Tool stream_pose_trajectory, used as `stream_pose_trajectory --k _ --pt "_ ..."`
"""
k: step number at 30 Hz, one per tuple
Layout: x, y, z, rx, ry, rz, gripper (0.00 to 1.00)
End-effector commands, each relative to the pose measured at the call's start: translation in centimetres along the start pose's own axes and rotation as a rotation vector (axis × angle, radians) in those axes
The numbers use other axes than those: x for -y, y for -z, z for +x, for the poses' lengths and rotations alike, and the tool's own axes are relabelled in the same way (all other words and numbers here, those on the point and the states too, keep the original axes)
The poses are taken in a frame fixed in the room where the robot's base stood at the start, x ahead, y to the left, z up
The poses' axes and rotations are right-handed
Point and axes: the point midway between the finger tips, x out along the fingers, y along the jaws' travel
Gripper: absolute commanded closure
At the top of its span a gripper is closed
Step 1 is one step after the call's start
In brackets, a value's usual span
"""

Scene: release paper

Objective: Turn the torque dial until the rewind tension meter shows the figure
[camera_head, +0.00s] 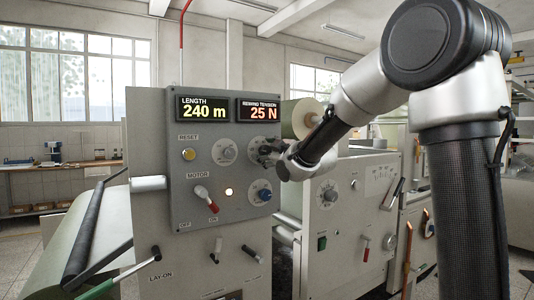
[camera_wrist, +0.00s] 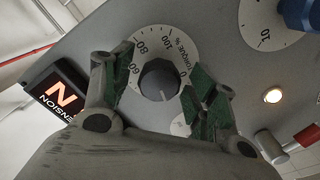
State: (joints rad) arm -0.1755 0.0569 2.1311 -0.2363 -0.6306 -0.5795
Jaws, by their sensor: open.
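The torque dial (camera_wrist: 160,80) is a dark round knob on a white "TORQUE %" scale; a small white mark shows on its lower part in the wrist view. My gripper (camera_wrist: 166,76) is open, with a green-padded finger on each side of the knob. I cannot tell whether either pad touches it. The rewind tension meter (camera_head: 258,110) reads 25 N in the head view. In the wrist view only part of the meter (camera_wrist: 60,98) shows, its figure cut off.
The length display (camera_head: 203,108) reads 240 m. Around the dial on the panel (camera_head: 180,222) are another grey dial (camera_head: 225,151), a blue knob (camera_head: 261,191), a lit lamp (camera_head: 229,191), a red-tipped motor lever (camera_head: 205,198) and a yellow reset button (camera_head: 189,154).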

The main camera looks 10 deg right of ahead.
Motion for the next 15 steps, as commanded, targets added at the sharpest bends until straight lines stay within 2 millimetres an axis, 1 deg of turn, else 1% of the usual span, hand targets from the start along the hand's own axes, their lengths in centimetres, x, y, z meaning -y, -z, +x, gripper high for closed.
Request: stream_pose_trajectory --k 2,3,5,6,10,15 --pt "-0.01 0.01 -0.02 0.0 0.0 0.0 0.42" --pt "-0.01 0.01 -0.02 0.0 0.0 0.0 0.45" --pt "-0.01 0.01 -0.03 0.0 0.0 0.0 0.56" --pt "-0.01 0.01 -0.03 0.0 0.0 0.0 0.63" --pt "-0.01 0.01 -0.04 0.0 0.0 0.0 0.87" --pt "0.0 0.01 -0.05 0.0 0.0 0.003 0.88"
